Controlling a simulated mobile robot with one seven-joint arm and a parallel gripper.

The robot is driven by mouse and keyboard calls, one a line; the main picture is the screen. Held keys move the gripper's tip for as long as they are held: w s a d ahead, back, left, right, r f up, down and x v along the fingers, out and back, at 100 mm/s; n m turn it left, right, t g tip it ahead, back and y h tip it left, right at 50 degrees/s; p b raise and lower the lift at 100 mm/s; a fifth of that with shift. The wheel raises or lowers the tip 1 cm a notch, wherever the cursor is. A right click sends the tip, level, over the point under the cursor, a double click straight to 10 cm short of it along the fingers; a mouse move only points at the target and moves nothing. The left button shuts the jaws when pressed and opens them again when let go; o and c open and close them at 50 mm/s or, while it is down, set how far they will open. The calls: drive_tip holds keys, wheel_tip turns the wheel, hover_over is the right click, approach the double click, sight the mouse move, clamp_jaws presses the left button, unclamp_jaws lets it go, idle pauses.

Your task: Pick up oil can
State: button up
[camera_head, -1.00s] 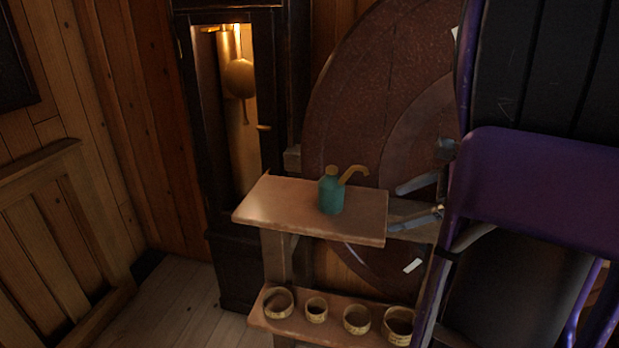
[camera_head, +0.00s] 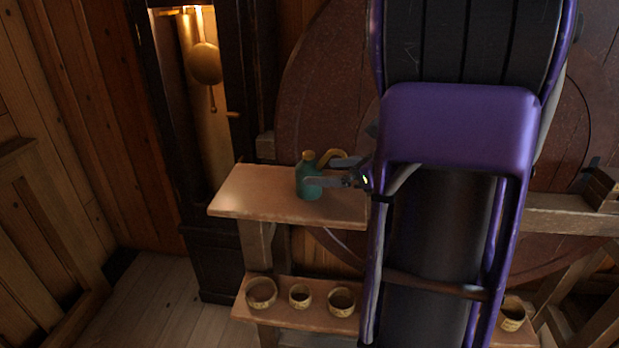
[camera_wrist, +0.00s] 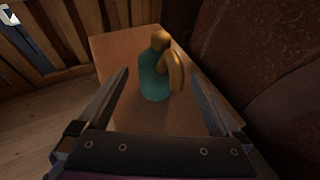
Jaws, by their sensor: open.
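The oil can (camera_head: 305,189) is a small teal can with a brass cap and a curved brass spout. It stands upright on the upper wooden shelf (camera_head: 250,194). I see a gap on both sides of the can.
A lower shelf (camera_head: 321,309) holds several woven-looking rings or bowls (camera_head: 261,293). A tall clock case with a brass pendulum (camera_head: 205,63) stands behind to the left. A large round brown wheel (camera_head: 300,110) rises close behind the upper shelf. The shelf left of the can is clear.

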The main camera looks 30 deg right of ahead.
sight(309, 152)
drive_tip(key=x, duration=0.5)
drive_tip(key=shift+w+a+f, duration=0.15)
drive_tip(key=shift+a+f, duration=0.05)
drive_tip(key=shift+f, duration=0.25)
drive_tip(key=c, duration=1.3)
wheel_tip(309, 152, up, 10)
drive_tip(key=shift+f+p, duration=0.1)
drive_tip(key=shift+p, duration=0.7)
